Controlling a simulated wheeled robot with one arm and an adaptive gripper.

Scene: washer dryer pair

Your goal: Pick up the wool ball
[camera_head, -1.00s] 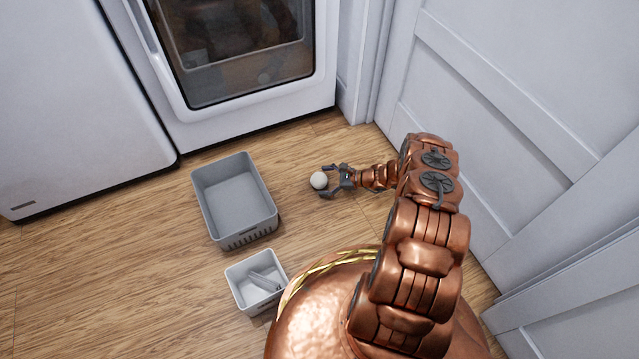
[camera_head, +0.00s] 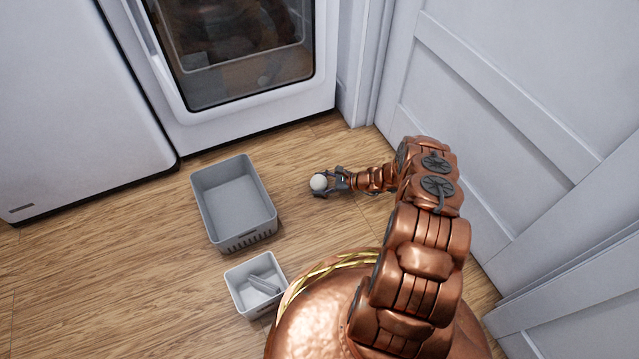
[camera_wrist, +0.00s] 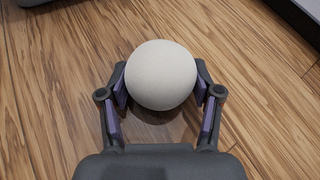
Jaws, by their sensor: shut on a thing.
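The wool ball (camera_head: 318,183) is a plain off-white sphere, low over or on the wooden floor to the right of the large grey basket. In the wrist view the wool ball (camera_wrist: 161,74) sits between the two fingertips. My gripper (camera_head: 322,182) is shut on it, one finger on each side. In the wrist view my gripper (camera_wrist: 161,88) shows its purple pads against the ball's left and right sides. I cannot tell whether the ball touches the floor.
A large empty grey basket (camera_head: 269,219) stands left of the ball. A smaller light grey bin (camera_head: 236,291) with grey pieces in it stands nearer. A white appliance with a glass door (camera_head: 240,117) stands behind. A white panelled wall (camera_head: 500,120) is at right. Floor between basket and gripper is clear.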

